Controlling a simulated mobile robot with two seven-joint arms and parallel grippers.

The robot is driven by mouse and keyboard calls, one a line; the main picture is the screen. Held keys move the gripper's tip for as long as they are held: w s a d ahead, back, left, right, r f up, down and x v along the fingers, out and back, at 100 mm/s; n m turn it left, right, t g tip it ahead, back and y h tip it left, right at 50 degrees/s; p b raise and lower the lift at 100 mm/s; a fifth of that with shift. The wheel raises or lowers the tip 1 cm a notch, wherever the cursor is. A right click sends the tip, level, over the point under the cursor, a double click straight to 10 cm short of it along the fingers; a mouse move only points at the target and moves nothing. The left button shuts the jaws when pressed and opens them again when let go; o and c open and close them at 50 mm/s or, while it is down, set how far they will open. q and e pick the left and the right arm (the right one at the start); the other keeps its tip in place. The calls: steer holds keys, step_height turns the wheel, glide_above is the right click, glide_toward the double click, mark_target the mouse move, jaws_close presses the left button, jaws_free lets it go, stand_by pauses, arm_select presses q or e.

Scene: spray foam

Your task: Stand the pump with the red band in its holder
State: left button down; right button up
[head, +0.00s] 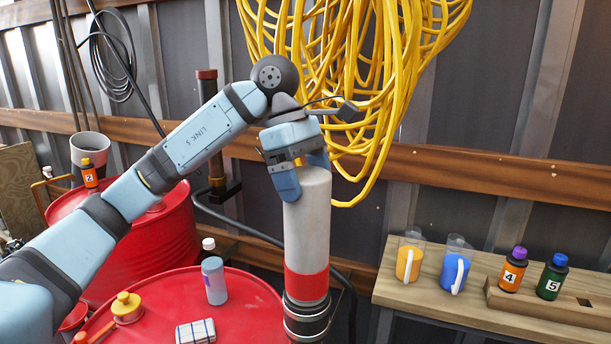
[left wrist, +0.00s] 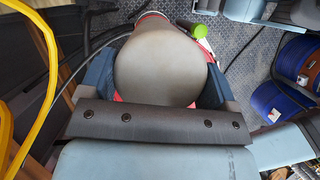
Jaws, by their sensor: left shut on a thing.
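The pump with the red band (head: 307,225) is a thick pale grey cylinder with a red band (head: 307,286) near its lower end. It stands about upright in the middle of the head view. My left gripper (head: 303,176) is shut on its upper end from above. In the left wrist view, the pump's rounded grey top (left wrist: 160,65) fills the space between the two blue fingers of the left gripper (left wrist: 158,85). A dark ringed piece (head: 306,318) shows directly under the red band. I cannot tell whether it is the holder or the pump's own lower end. My right gripper is not in view.
A dark pipe (head: 215,150) stands behind. Yellow hose (head: 345,90) hangs close behind the gripper. A wooden bench (head: 400,297) at right holds jugs and bottles.

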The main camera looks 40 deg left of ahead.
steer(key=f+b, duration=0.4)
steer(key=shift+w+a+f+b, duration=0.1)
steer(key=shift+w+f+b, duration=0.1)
steer(key=shift+b, duration=0.15)
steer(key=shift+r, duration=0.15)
